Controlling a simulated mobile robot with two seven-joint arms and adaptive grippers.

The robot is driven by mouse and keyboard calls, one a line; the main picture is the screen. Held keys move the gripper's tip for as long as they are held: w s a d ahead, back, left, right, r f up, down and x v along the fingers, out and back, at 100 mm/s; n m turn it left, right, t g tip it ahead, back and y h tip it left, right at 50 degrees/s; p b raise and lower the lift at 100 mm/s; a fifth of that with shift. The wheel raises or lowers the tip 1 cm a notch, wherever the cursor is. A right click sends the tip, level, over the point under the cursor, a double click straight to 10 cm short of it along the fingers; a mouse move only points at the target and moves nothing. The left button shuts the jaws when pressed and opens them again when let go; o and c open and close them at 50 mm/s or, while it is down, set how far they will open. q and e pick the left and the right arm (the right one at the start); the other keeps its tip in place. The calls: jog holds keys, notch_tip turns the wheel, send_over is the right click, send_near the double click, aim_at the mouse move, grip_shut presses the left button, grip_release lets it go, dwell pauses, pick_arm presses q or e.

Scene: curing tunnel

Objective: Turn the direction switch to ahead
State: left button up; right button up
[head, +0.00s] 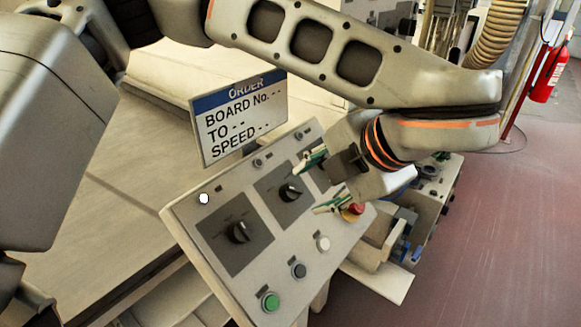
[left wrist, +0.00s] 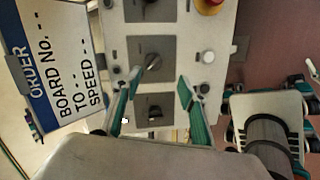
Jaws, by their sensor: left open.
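A sloped grey control panel (head: 222,270) carries a row of black rotary switches on dark plates. One is the left switch (head: 238,232), one the middle switch (head: 289,192); the right one is mostly hidden behind my gripper. Their labels are too small to read, so I cannot tell which is the direction switch. My left gripper (head: 322,182) is open, its green-padded fingers over the right part of the panel. In the left wrist view, a switch knob (left wrist: 152,62) shows just beyond and between the open fingertips (left wrist: 158,76), with nothing held. My right gripper is not in view.
An order sign (head: 240,117) stands behind the panel, with dashes after board number, to and speed. A red button (head: 352,211) sits at the panel's right end. Green (head: 270,302), black (head: 298,270) and white (head: 322,243) buttons line the front edge. A white lamp (head: 204,198) is at upper left.

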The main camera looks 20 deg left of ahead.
aim_at(294, 189)
pick_arm(q)
jog(key=w+a+f, duration=0.1)
jog(key=a, duration=0.1)
jog(key=shift+w+a+f+p, duration=0.3)
jog(key=shift+w+f, duration=0.05)
jog(key=x, duration=0.3)
jog(key=shift+w+a+f, duration=0.1)
jog(key=shift+w+f, duration=0.05)
jog(key=shift+w+a+f+p, duration=0.2)
jog(key=shift+f+p, duration=0.1)
jog(key=shift+f, duration=0.05)
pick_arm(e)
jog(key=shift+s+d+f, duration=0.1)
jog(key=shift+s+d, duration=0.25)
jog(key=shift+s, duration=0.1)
pick_arm(q)
jog(key=shift+c, duration=0.4)
jog(key=c, duration=1)
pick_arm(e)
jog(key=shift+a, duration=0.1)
